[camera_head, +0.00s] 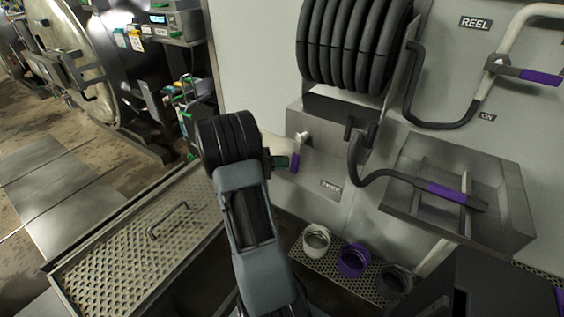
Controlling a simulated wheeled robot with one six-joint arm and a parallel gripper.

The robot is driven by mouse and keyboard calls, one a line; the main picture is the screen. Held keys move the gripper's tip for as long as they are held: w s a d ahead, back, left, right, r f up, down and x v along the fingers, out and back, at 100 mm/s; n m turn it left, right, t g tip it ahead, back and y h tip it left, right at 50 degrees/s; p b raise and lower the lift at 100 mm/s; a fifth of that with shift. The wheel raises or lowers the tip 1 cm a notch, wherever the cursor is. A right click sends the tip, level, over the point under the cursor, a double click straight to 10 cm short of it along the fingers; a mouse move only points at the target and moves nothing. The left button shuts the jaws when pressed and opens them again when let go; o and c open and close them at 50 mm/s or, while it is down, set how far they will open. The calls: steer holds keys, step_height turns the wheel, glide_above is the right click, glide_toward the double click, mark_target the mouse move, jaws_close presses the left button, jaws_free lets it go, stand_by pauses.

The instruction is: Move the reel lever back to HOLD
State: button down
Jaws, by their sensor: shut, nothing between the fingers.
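A small lever (296,161) with a purple grip hangs down from a pale pivot on the grey box below the hose reel (352,42). My gripper (283,162) is at the left side of this grip, with its dark green tip very close to it. I cannot tell whether they touch. The gripper is shut with nothing held, and my wrist hides part of it. Another purple-handled lever (540,77) sticks out to the right on the pipe under the REEL sign (475,23). No HOLD label is readable; a small label (331,186) below the small lever is blurred.
An ON label (487,117) is below the pipe lever. A hose nozzle with a purple grip (447,193) lies across the metal basin (512,229). Several cups, one purple (353,260), stand on a perforated shelf. A perforated cover (125,268) is at lower left.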

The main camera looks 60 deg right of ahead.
mark_target(296, 169)
steer(key=shift+s+a+f+b, duration=0.1)
steer(key=shift+s+f+b, duration=0.2)
steer(key=shift+b, duration=0.25)
steer(key=shift+s+f+b, duration=0.35)
steer(key=shift+s+b, duration=0.4)
steer(key=shift+b, duration=0.4)
steer(key=shift+s+f+n+g+h+b, duration=0.15)
steer(key=shift+s+n+g+h+b, duration=0.25)
steer(key=shift+s+n+b, duration=0.15)
steer(key=shift+s+r+b, duration=0.15)
steer(key=shift+s+b, duration=0.45)
steer(key=shift+s, duration=0.15)
steer(key=shift+s+r+b, duration=0.1)
steer(key=shift+s+b, duration=0.5)
steer(key=shift+s, duration=0.15)
steer(key=w+a+f+b, duration=0.3)
steer(key=w+a+f, duration=0.3)
steer(key=w, duration=0.3)
steer(key=shift+a+f+b, duration=0.15)
steer(key=shift+a+b, duration=0.2)
steer(key=shift+a, duration=0.15)
steer(key=shift+w, duration=0.1)
